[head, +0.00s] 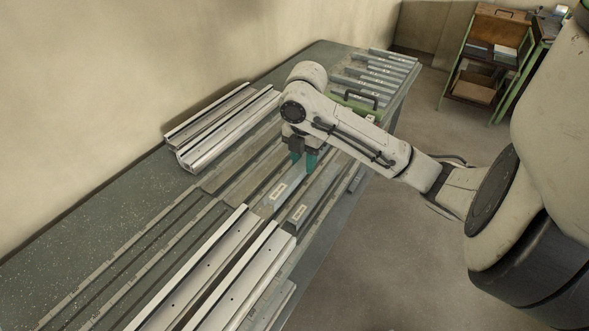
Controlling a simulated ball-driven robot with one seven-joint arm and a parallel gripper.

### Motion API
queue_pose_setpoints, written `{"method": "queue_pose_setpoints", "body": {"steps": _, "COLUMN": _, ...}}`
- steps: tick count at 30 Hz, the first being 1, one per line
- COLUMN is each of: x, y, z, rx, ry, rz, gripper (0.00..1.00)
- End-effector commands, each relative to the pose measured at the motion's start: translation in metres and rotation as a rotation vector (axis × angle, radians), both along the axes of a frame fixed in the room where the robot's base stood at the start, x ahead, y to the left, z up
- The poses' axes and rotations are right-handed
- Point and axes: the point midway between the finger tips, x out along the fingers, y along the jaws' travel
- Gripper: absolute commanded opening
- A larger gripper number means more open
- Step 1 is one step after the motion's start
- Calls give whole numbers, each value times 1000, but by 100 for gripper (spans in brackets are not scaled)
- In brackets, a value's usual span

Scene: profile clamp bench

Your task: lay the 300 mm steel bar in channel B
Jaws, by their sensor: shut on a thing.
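My gripper (304,160), with teal fingertips, is over the middle of the bench. It is shut on the far end of a grey steel bar (290,176) that carries a white label. The label is too small to read, so I cannot tell the bar's length. A second labelled grey bar (312,191) lies close to the right of it. The held bar is low among the long profiles; I cannot tell whether it touches the surface below. I cannot tell which slot is channel B. My wrist hides part of the bench behind the fingers.
Two pale slotted profiles (196,268) (247,278) lie in front. More profiles (222,128) lie by the wall. Several short labelled bars (377,75) and a green case with a black handle (357,97) are at the far end. The bench's left front (60,240) is clear.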

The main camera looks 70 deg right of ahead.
Motion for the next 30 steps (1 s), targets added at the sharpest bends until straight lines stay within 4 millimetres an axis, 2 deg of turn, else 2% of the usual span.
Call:
{"method": "queue_pose_setpoints", "body": {"steps": 3, "x": 18, "y": -18, "z": -15, "rx": 6, "ry": 2, "rz": 1, "gripper": 0}}
{"method": "queue_pose_setpoints", "body": {"steps": 6, "x": 28, "y": -29, "z": -38, "rx": 7, "ry": 2, "rz": 0, "gripper": 0}}
{"method": "queue_pose_setpoints", "body": {"steps": 12, "x": 40, "y": -48, "z": -57, "rx": 0, "ry": 3, "rz": 1, "gripper": 0}}
{"method": "queue_pose_setpoints", "body": {"steps": 19, "x": 47, "y": -57, "z": -70, "rx": -1, "ry": 2, "rz": -1, "gripper": 0}}
{"method": "queue_pose_setpoints", "body": {"steps": 25, "x": 47, "y": -57, "z": -95, "rx": -1, "ry": 2, "rz": 0, "gripper": 0}}
{"method": "queue_pose_setpoints", "body": {"steps": 30, "x": 48, "y": -56, "z": -101, "rx": -1, "ry": 0, "rz": 1, "gripper": 0}}
